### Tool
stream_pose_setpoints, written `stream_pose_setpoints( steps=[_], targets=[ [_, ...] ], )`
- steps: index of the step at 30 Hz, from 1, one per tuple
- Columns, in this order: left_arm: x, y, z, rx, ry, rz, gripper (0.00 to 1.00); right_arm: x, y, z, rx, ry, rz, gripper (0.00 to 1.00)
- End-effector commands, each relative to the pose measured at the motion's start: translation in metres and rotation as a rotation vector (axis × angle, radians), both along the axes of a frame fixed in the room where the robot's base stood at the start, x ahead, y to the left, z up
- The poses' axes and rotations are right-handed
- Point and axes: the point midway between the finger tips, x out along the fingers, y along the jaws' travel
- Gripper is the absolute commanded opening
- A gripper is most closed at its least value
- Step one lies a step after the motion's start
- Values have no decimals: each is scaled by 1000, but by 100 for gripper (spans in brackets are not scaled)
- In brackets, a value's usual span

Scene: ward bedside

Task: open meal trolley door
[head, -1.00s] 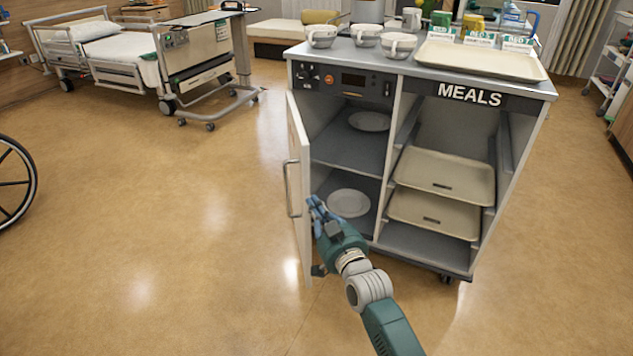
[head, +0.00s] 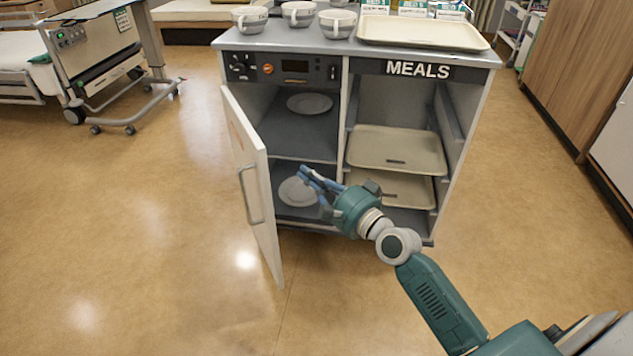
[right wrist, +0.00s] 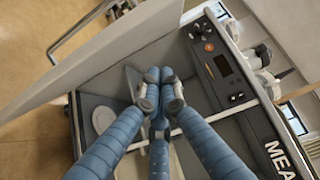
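The meal trolley (head: 434,72) stands ahead with its white door (head: 256,205) swung out toward me from the left front edge, at a wide angle. The door's metal bar handle (head: 248,195) is on its outer face, on the left. The left compartment is open to view, with a plate on each of two shelves. My right gripper (head: 305,178) is in front of the lower left compartment, on the inner side of the door and apart from its handle. In the right wrist view its blue fingers (right wrist: 160,82) meet at the tips with nothing visible between them. My left gripper is out of view.
On the trolley top are several cups (head: 300,14) and a beige tray (head: 420,33). More trays (head: 397,148) sit in the right compartment. A bed (head: 100,55) stands back left, a wooden cabinet (head: 585,70) at right. The floor left of the door is clear.

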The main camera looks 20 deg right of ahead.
Motion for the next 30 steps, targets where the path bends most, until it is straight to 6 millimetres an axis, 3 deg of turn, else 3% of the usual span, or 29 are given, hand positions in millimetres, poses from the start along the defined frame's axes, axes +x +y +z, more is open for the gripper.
stream_pose_setpoints(
  steps=[6, 9, 15, 30],
  targets=[
    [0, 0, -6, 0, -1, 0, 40, 45, 13, 0, 2, -3, 0, 0],
    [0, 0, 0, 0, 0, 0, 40, 41, 32, 1, 4, 1, 1, 0],
    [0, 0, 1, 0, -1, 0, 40, 40, 49, -1, -1, 2, 0, 0],
    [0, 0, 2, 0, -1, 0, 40, 39, 54, -1, -2, 2, 0, 0]
  ],
)
